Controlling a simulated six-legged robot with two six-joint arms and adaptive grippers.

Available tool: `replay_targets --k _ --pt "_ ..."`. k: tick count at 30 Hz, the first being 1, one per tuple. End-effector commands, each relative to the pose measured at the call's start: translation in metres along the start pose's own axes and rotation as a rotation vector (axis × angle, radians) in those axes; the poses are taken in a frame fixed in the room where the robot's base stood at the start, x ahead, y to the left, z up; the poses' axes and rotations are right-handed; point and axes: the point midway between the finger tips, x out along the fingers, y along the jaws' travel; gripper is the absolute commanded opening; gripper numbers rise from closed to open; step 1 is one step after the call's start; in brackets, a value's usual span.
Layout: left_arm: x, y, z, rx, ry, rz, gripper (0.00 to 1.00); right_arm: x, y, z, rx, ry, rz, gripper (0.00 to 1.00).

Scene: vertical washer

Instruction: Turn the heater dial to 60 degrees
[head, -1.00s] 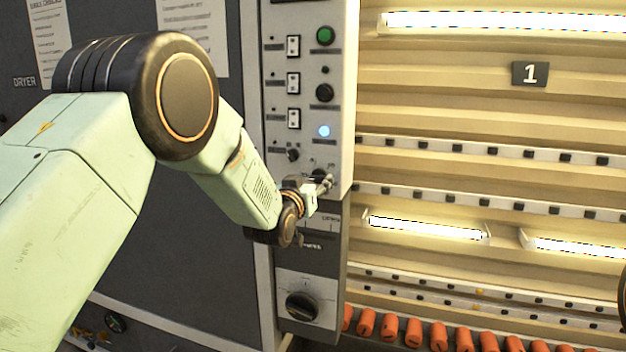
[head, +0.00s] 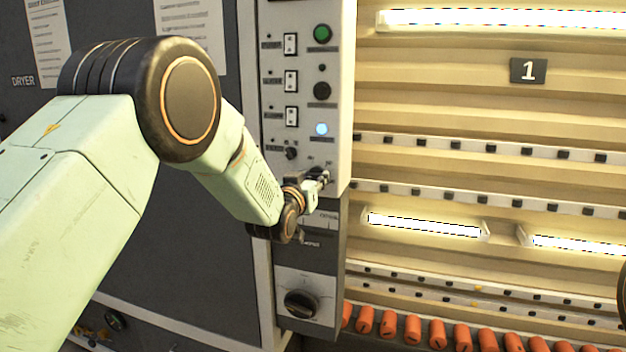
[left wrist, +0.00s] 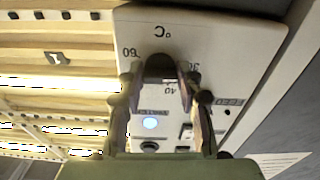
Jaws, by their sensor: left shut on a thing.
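The heater dial is a dark round knob (left wrist: 158,62) on the white panel, seen upside down in the left wrist view. The printed marks 60, °C, 40 and a partly covered 30 surround it. My left gripper (left wrist: 160,72) is shut on the dial, with a fingertip on either side of it. In the head view my left gripper (head: 322,177) is at the bottom of the control panel (head: 268,90), and its fingers hide most of the dial. The dial's pointer is too unclear to read. My right gripper is not in view.
Above the dial are a small black knob (head: 291,153), a lit blue lamp (head: 321,129), several switches and a green button (head: 322,33). A larger black knob (head: 301,304) is on the lower box. Racks and orange rollers (head: 437,334) lie to the right.

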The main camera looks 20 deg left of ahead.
Motion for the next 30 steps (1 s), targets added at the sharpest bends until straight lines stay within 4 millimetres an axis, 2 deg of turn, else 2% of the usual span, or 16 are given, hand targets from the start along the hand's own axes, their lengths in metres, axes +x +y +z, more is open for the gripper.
replay_targets --k 3,14,30 --pt "0.000 0.001 -0.001 0.002 0.002 0.002 0.04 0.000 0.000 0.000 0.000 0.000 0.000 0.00" --pt "0.000 0.001 0.000 0.081 0.003 0.001 0.04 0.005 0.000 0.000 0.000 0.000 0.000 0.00" --pt "0.000 0.000 0.001 0.548 0.004 0.001 0.04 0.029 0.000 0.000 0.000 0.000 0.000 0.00"
